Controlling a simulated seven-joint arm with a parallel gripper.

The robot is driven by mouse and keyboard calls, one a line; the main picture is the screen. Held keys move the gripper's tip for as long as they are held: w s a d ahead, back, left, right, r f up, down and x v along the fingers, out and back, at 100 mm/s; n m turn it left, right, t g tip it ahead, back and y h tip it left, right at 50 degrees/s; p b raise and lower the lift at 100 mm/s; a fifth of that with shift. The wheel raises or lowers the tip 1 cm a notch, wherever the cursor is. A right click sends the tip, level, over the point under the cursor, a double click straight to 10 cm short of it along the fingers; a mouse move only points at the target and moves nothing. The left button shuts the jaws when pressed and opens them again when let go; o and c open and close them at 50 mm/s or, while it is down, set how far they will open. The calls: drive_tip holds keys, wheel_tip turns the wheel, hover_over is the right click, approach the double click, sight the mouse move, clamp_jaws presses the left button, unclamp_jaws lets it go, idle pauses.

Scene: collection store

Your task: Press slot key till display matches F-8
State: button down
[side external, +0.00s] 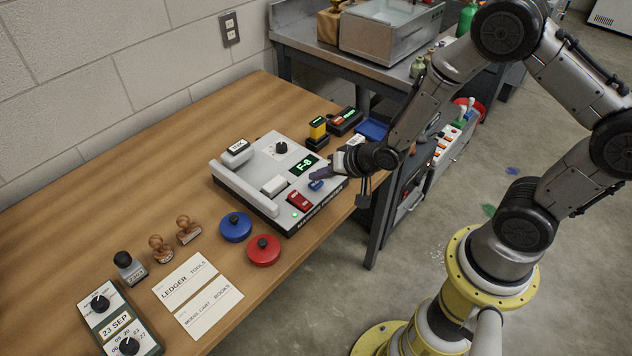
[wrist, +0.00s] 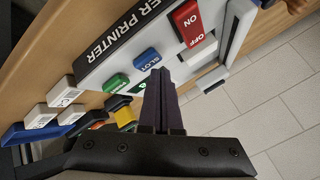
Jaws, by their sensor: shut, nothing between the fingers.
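The label printer (side external: 262,205) stands on the wooden table. Its display (side external: 303,165) reads F-8 in green. The blue slot key (side external: 316,185) is on the front part of the panel; in the wrist view the blue key (wrist: 147,57) reads SLOT, beside a green key (wrist: 117,82). My gripper (side external: 318,175) is shut and empty, its fingertips close over the panel between the display and the blue key. In the wrist view the shut fingers (wrist: 160,80) end beside the blue key. I cannot tell whether they touch it.
A red ON/OFF switch (side external: 299,201) sits beside the keys. Blue (side external: 235,227) and red (side external: 263,250) round tins, stamps (side external: 189,230) and label cards (side external: 198,295) lie to the left. Small devices (side external: 345,121) and a blue tray (side external: 372,130) stand beyond. The table's back left is clear.

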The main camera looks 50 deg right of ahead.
drive_tip(key=shift+r, duration=0.25)
drive_tip(key=shift+r, duration=2.5)
drive_tip(key=shift+w+r, duration=0.1)
drive_tip(key=shift+r, duration=0.1)
wheel_tip(320, 180, up, 11)
drive_tip(key=t, duration=0.2)
hover_over(319, 185)
drive_tip(key=w, duration=0.2)
drive_tip(key=s+d+r+n+h, duration=0.1)
drive_tip(key=s+d+r, duration=0.1)
drive_tip(key=s+r, duration=0.65)
drive_tip(key=s+f+n+g, duration=0.1)
drive_tip(key=s+n+g, duration=0.4)
drive_tip(key=s, duration=1.2)
drive_tip(key=shift+s+a+f+n+g, duration=0.15)
drive_tip(key=shift+s+n+g, duration=0.2)
drive_tip(key=shift+n, duration=0.55)
